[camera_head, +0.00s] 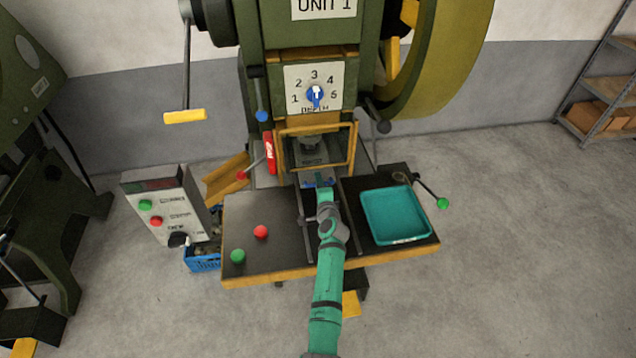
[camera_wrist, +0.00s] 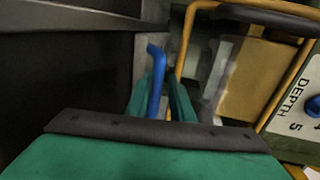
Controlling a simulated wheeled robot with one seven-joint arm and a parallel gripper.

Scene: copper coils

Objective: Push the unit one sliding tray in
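The unit one press has a grey sliding tray (camera_head: 317,173) low in its opening, behind the yellow guard frame. A blue handle (camera_head: 309,184) is at the tray's front edge. My gripper (camera_head: 324,190) reaches from the front over the dark rails to this handle. In the wrist view the blue bent handle (camera_wrist: 156,78) stands between the two green fingers of my gripper (camera_wrist: 160,98), which look closed on it with little gap. My gripper and arm hide part of the tray and rails in the head view.
A teal bin (camera_head: 367,222) lies on the table's right side. Red (camera_head: 261,232) and green (camera_head: 238,256) buttons are on its left. The yellow guard frame (camera_head: 353,147) surrounds the opening. A green-knobbed lever (camera_head: 442,203) juts out right. A control box (camera_head: 165,205) stands left.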

